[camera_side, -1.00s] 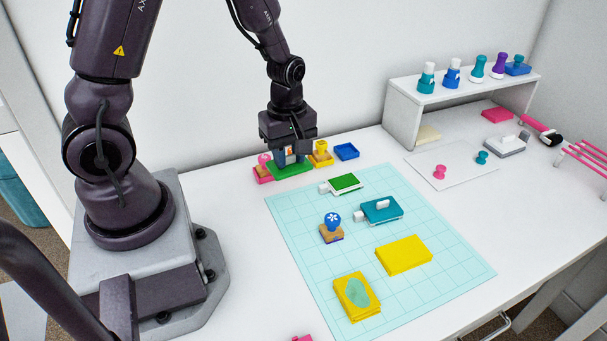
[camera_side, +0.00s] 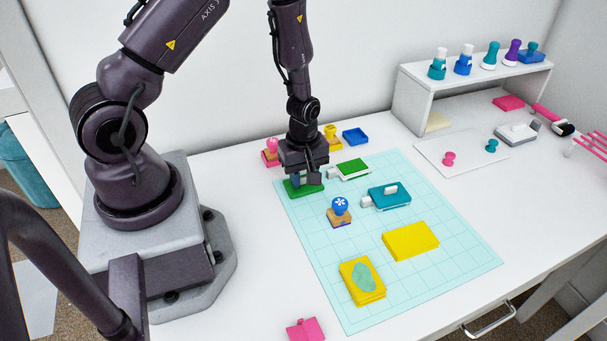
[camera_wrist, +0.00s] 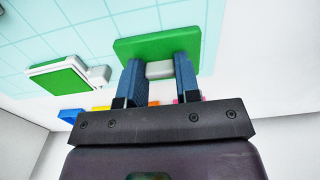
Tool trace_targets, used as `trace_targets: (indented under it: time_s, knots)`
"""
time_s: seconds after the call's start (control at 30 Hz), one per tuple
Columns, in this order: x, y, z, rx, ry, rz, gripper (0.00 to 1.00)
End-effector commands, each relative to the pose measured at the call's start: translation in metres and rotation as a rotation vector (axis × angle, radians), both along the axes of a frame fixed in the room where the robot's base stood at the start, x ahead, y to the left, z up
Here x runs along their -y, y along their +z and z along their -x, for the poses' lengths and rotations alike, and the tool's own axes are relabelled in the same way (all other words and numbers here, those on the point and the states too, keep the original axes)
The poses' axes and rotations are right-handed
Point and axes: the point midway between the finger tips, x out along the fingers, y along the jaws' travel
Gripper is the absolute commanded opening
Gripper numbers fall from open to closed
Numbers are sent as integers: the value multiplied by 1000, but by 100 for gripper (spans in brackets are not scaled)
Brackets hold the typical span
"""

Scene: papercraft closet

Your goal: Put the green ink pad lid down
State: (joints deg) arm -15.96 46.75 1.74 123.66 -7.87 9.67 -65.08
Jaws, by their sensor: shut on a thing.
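The green ink pad lid (camera_side: 303,189) is a flat green plate with a small grey grip on top. My gripper (camera_side: 304,179) is shut on that grip, with the lid below the fingers. In the wrist view the lid (camera_wrist: 150,47) spans the ends of the blue fingers of my gripper (camera_wrist: 160,70). It is at the cutting mat's back left corner; whether it touches the surface I cannot tell. The open green ink pad (camera_side: 352,169) in its white case lies just right of the lid, and also shows in the wrist view (camera_wrist: 60,82).
The teal mat (camera_side: 320,240) holds a blue-topped stamp (camera_side: 340,211), a teal ink pad (camera_side: 389,196) and yellow blocks (camera_side: 411,241). Pink (camera_side: 271,153), yellow and blue (camera_side: 355,136) items stand behind my gripper. A white shelf (camera_side: 400,105) is at back right.

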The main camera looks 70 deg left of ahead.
Motion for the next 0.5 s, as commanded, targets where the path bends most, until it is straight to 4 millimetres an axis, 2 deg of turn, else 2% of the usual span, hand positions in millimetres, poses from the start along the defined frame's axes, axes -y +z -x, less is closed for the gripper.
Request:
trace_targets:
  time_s: [0.23,0.27,0.33,0.37,0.5]
  knots:
    - [0,-3,0,0,0,0,9]
    - [0,-2,0,1,0,0,35]
    - [0,-2,0,1,0,0,51]
    - [0,-2,0,1,0,0,56]
    - [0,-2,0,1,0,0,56]
